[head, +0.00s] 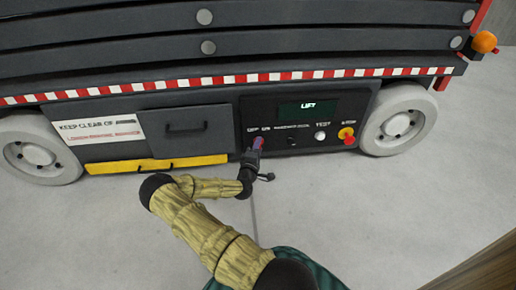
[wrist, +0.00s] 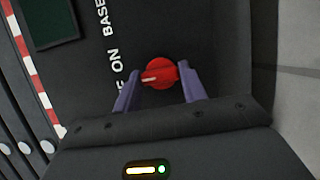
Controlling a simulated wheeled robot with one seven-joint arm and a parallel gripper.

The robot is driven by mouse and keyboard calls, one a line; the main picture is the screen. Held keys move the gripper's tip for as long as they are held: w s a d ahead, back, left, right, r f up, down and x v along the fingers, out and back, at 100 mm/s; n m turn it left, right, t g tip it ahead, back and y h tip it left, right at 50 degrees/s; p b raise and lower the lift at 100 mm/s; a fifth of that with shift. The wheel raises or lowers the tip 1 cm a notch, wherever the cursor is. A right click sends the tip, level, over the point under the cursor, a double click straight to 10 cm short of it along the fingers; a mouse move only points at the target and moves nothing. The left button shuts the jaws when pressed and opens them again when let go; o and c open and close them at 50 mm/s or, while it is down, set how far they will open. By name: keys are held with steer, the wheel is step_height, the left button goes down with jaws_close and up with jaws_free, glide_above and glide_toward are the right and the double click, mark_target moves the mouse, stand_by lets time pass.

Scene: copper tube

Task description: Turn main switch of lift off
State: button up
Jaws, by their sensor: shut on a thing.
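The lift's dark control panel (head: 263,108) is straight ahead, with lettering above its controls. The main switch (wrist: 158,73) is a round red knob with a white pointer mark. In the wrist view the pointer aims left and slightly down, toward the lettering that includes "ON"; I cannot tell exactly which label it meets. My gripper (head: 257,144) is at the left end of the panel. Its purple fingers (wrist: 158,88) are on either side of the knob and shut on it. In the head view the gripper hides the knob.
Right of the gripper are a black knob (head: 292,140), a white button (head: 320,135) and a red-and-yellow stop button (head: 347,135). A display reading "LIFT" (head: 307,109) is above. A yellow bar (head: 155,165) and wheel (head: 36,150) are left; another wheel (head: 398,120) is right.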

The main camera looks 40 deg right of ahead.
steer(key=shift+f, duration=0.1)
steer(key=o, duration=1)
steer(key=p+v, duration=0.7)
steer(key=v, duration=1)
steer(key=shift+s+a, duration=0.15)
steer(key=shift+p, duration=0.3)
